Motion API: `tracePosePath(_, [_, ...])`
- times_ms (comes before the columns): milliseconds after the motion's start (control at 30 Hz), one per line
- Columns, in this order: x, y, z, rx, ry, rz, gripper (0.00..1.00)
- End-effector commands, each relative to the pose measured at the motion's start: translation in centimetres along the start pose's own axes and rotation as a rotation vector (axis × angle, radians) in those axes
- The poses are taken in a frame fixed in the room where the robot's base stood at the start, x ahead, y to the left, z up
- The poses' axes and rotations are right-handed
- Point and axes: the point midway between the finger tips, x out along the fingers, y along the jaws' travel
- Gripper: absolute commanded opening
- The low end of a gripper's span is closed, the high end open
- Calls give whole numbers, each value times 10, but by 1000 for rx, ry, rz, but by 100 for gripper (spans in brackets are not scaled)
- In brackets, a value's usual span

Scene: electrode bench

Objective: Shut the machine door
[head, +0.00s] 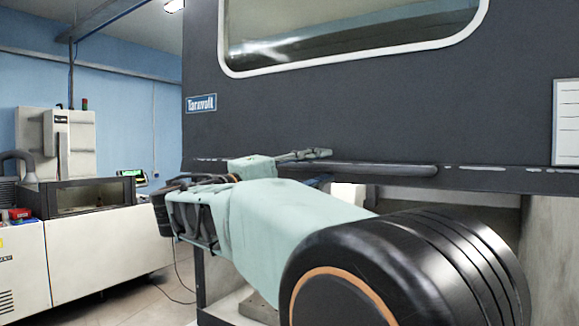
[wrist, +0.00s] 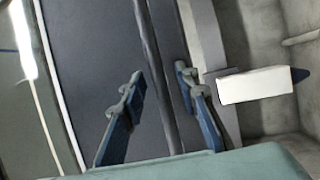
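The machine door (head: 380,110) is a dark panel with a white-framed window, filling the upper right of the head view. It stands raised, with an open gap under its lower edge. A long dark handle bar (head: 390,170) runs along that edge; it also crosses the wrist view (wrist: 152,55) between my fingers. My gripper (wrist: 158,76) is open, with one finger on each side of the bar and a visible space to each. In the head view my gripper (head: 312,167) is at the bar's left part, its lower finger mostly hidden by my arm.
A white block (wrist: 255,85) is inside the machine opening, beside my right finger in the wrist view. Pale chamber walls (head: 550,235) show below the door. A low white machine (head: 100,255) stands at the left, with open floor between.

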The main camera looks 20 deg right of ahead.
Motion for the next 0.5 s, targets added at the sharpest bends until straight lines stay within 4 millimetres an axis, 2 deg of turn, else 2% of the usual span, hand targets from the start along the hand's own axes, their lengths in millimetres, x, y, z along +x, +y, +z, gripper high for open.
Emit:
tracePosePath(367, [6,0,0,1,0,0,28])
tracePosePath(500, [6,0,0,1,1,0,12])
